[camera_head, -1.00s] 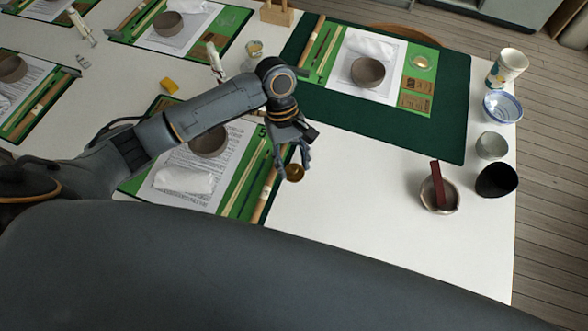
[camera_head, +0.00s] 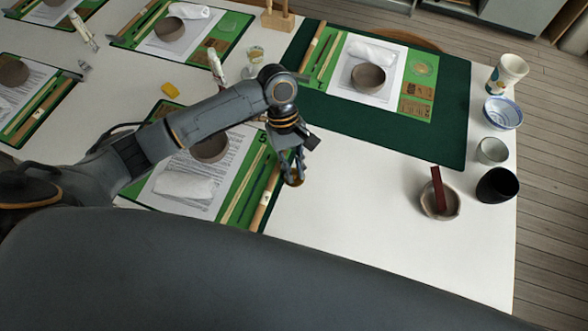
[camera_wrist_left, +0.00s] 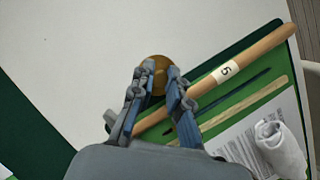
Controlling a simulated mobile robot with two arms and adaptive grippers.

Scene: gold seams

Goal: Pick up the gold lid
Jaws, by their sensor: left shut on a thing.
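The gold lid is a small round brown-gold disc (camera_wrist_left: 158,66). In the left wrist view it sits between the two fingertips of my left gripper (camera_wrist_left: 161,82), which is shut on it. In the head view the left gripper (camera_head: 294,172) points down, with the lid (camera_head: 295,182) at its fingertips, over the white table just right of the green mat numbered 5. The fingers partly cover the lid. How high it is above the table I cannot tell. My right gripper is not in view.
A wooden stick marked 5 (camera_wrist_left: 240,65) lies close beside the lid on the green mat (camera_head: 235,195). A bowl with a dark red stick (camera_head: 440,203), a black cup (camera_head: 497,185) and other cups stand at the right table edge. The white table (camera_head: 370,225) is clear between.

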